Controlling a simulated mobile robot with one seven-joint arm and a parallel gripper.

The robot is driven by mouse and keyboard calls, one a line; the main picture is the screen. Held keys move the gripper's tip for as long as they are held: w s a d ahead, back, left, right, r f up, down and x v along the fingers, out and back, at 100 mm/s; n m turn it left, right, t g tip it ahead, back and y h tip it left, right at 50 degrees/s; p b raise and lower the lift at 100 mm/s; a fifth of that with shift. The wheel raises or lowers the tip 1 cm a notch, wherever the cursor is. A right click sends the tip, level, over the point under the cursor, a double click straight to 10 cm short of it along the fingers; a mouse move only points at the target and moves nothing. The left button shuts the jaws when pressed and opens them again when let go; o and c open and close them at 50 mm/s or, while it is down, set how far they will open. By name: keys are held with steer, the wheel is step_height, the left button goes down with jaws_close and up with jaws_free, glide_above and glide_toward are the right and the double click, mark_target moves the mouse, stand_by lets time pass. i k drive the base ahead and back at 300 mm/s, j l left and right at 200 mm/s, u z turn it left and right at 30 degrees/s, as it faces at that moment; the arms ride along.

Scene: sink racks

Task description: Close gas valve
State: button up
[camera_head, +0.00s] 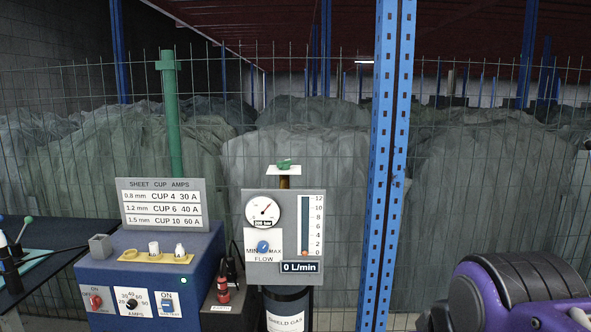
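A shield gas cylinder (287,308) stands upright in the lower middle, behind a grey panel. A small green valve handle (284,164) sits on a white plate above the panel, on a brownish stem. The panel (255,215) carries a round pressure gauge (263,210), a blue flow knob (263,247) between MIN and MAX, and a flow scale with an orange ball at the bottom. Its display (300,267) reads 0 L/min. A purple and black part of my arm is at the lower right. My gripper is not in view.
A blue welding machine (150,275) with a settings sign (162,205) stands left of the panel. A dark bench (50,250) is at far left. A blue post (387,160) and wire fence stand right and behind.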

mark_target(286, 165)
steer(key=i+j, duration=0.1)
steer(key=j, duration=0.3)
steer(key=i+j, duration=0.15)
steer(key=j, duration=0.25)
steer(key=i+j, duration=0.1)
steer(key=j, duration=0.3)
steer(key=i+j, duration=0.15)
steer(key=j, duration=0.3)
